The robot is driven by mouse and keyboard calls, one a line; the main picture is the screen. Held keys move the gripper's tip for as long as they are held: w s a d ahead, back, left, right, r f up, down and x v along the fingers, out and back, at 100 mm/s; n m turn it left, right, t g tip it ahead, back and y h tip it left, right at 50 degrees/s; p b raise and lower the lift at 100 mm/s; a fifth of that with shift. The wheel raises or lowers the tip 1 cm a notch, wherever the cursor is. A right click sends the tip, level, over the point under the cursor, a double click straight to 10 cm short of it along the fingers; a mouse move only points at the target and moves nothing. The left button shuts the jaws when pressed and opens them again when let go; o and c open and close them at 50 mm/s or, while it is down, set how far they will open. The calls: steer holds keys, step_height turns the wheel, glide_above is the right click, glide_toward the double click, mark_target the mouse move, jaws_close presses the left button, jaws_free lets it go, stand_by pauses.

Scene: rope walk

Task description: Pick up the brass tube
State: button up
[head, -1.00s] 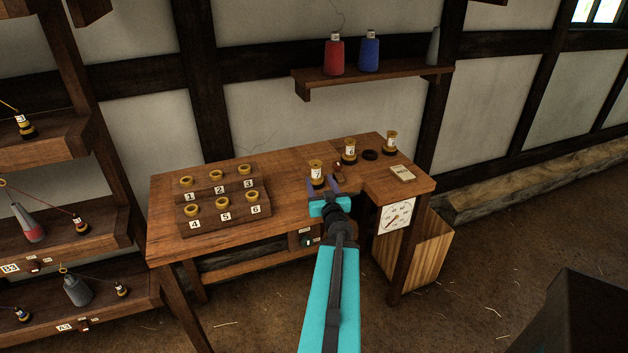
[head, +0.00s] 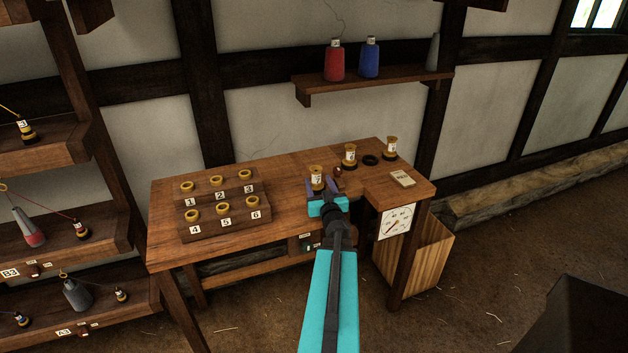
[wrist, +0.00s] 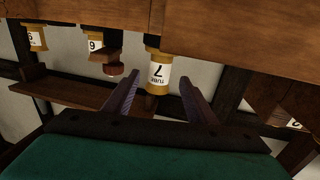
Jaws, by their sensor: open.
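A brass tube (head: 317,178) with a white label reading 7 stands upright on the wooden bench. In the wrist view, which is upside down, this brass tube (wrist: 158,72) shows between the two fingers, with a gap on each side. My gripper (head: 323,183) is open and empty, with its fingers at the near side of the tube, low by the bench top. In the wrist view my gripper (wrist: 160,80) is spread wider than the tube. I cannot tell how far the fingertips reach along its sides. The tube's base is partly hidden by the fingers in the head view.
Another tube labelled 6 (head: 350,155) and a third tube (head: 391,147) stand behind and to the right. A numbered rack (head: 222,206) stands left.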

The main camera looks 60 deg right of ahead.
mark_target(316, 179)
steer(key=shift+x, duration=1.25)
jaws_close()
